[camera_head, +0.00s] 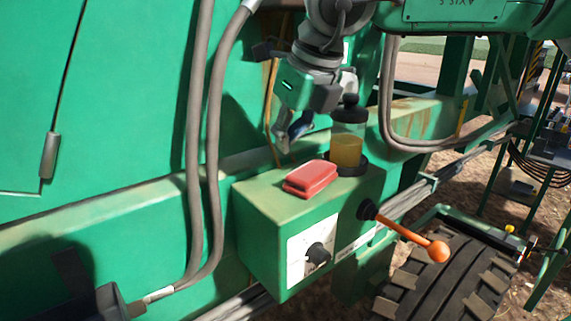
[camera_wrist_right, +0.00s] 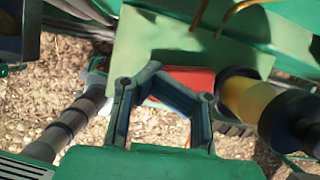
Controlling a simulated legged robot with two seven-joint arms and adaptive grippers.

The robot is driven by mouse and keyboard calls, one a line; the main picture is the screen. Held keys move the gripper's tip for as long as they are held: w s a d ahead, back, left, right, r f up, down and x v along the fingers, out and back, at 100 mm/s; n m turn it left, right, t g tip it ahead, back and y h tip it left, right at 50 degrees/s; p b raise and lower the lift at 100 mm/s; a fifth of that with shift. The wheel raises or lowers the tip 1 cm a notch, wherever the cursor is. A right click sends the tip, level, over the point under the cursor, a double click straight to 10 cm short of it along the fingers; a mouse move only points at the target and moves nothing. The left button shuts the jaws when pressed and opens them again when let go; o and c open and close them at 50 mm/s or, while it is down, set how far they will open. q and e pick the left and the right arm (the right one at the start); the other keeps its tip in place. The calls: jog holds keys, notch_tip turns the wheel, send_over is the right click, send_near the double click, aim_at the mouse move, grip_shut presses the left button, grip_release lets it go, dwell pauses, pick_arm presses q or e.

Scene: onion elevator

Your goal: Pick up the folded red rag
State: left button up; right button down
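My left gripper is not in view.
A dark-capped container with yellow liquid (camera_head: 346,151) stands beside the rag, close to my right gripper. Grey hoses (camera_head: 202,150) run down the green machine at left. A tyre (camera_head: 445,285) is below right.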

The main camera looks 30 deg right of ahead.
aim_at(292, 173)
notch_tip(292, 173, up, 3)
jog(key=shift+s+d+f, duration=0.1)
jog(key=shift+s+f, duration=0.05)
jog(key=shift+d+r, duration=0.1)
jog(key=shift+r, duration=0.15)
jog(key=shift+d, duration=0.2)
jog(key=shift+c, duration=2.3)
grip_release()
jog(key=shift+a+r, duration=0.1)
jog(key=shift+a, duration=0.2)
jog(key=shift+d, duration=0.1)
